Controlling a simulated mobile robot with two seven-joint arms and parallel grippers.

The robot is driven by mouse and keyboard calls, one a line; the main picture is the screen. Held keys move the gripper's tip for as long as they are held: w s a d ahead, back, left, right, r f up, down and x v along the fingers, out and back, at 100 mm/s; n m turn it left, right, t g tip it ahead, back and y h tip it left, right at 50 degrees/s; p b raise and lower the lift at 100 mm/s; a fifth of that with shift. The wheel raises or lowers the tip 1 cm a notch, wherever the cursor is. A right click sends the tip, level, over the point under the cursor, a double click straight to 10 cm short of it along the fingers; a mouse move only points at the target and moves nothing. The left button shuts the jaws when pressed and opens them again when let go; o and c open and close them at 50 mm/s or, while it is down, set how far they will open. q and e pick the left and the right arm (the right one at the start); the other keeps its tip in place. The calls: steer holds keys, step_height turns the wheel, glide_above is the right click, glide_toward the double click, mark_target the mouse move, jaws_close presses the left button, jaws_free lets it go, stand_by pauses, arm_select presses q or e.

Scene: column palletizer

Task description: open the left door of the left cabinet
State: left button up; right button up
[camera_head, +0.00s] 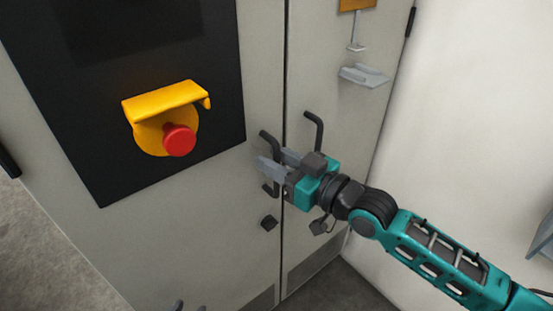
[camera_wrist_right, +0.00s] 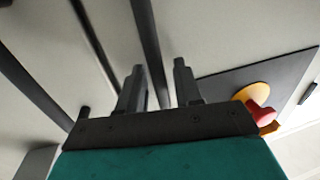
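The left door (camera_head: 262,60) of the pale grey cabinet carries a black panel and looks closed, level with the right door (camera_head: 345,110) at the seam. Its dark bar handle (camera_head: 265,135) stands beside the seam. My right gripper (camera_head: 275,161) is at this handle with its fingers apart. In the right wrist view, the handle bar (camera_wrist_right: 147,40) runs between the two open fingers (camera_wrist_right: 159,88), with no clear grip on it. The middle of the handle is hidden in the head view. Two small grey tips at the bottom edge may be my left gripper (camera_head: 189,306).
A red emergency button (camera_head: 179,140) under a yellow guard (camera_head: 165,100) sticks out of the black panel (camera_head: 85,130). The right door's handle (camera_head: 316,130) is close to my right gripper. A small grey shelf (camera_head: 363,76) juts from the right door. A white wall (camera_head: 470,100) stands at the right.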

steer(key=shift+c, duration=0.4)
jaws_close()
steer(key=shift+s+d, duration=0.1)
steer(key=shift+s, duration=0.05)
